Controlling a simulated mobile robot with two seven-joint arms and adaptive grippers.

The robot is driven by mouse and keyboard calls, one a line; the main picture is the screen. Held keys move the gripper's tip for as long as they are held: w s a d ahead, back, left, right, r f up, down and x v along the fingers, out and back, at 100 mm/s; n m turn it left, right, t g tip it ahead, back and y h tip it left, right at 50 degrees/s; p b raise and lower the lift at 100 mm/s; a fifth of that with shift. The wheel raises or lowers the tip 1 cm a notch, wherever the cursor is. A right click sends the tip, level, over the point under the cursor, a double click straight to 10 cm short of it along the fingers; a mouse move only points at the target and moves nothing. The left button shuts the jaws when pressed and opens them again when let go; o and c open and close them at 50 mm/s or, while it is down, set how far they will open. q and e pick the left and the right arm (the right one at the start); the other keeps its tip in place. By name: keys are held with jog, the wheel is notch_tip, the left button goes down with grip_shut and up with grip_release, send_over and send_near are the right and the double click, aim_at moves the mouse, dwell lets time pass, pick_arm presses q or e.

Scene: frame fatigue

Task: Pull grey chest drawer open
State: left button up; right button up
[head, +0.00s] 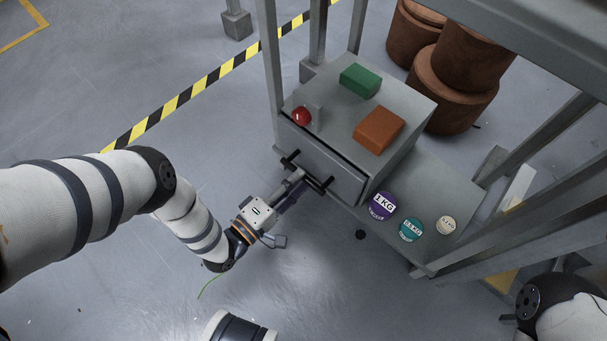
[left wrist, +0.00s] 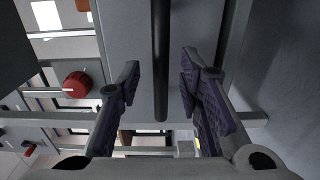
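The grey chest (head: 408,105) stands on a grey metal bench. Its drawer front (head: 345,182) faces my left arm and looks closed or nearly so. A black bar handle (head: 325,184) runs across the drawer front. My left gripper (head: 303,180) is at this handle. In the left wrist view, the handle (left wrist: 160,60) lies between the two open fingers of the left gripper (left wrist: 160,80), with a gap on each side. The drawer front (left wrist: 203,28) lies behind it. My right gripper is not in view; only part of the right arm shows at the lower right.
A red button (head: 301,116), a green block (head: 360,79) and an orange block (head: 379,130) sit on the chest. Purple (head: 382,206), teal (head: 411,230) and cream (head: 446,225) weight discs lie on the bench beside it. Bench posts (head: 272,65) stand close.

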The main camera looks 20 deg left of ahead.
pick_arm(q)
jog(key=shift+x, duration=1.35)
grip_shut()
jog(key=shift+s+f, duration=0.1)
